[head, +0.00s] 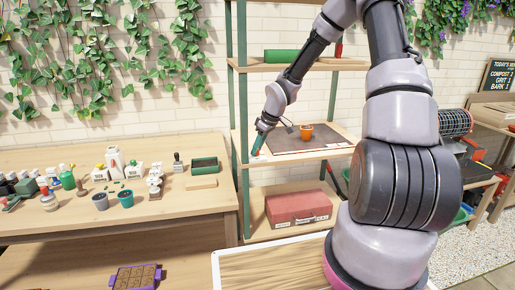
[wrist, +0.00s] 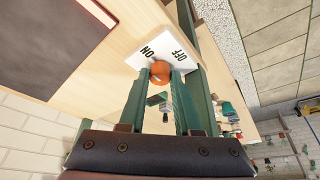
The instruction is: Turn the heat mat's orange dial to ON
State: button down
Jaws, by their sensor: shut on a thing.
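The orange dial (wrist: 160,72) sits on a white plate (wrist: 179,45) marked ON and OFF. In the wrist view ON is to the left and OFF to the right. My gripper (wrist: 163,79) has its two green fingers on either side of the dial and is shut on it. I cannot tell which way the dial points. The dark heat mat (wrist: 45,40) lies on the wooden shelf beside the plate; it also shows in the head view (head: 283,142). In the head view my gripper (head: 257,144) is at the shelf's left end, and the dial cannot be made out there.
A small orange pot (head: 306,132) stands on the mat. A red box (head: 298,208) is on the shelf below. A green shelf post (head: 244,190) stands close to my gripper. The potting bench (head: 110,215) at left holds several bottles, pots and a green tray.

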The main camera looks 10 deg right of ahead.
jog(key=c, duration=0.9)
grip_release()
jog(key=shift+r, duration=0.2)
jog(key=s+d, duration=0.8)
jog(key=d, duration=0.1)
jog(key=shift+s+r, duration=0.35)
jog(key=shift+r, duration=0.05)
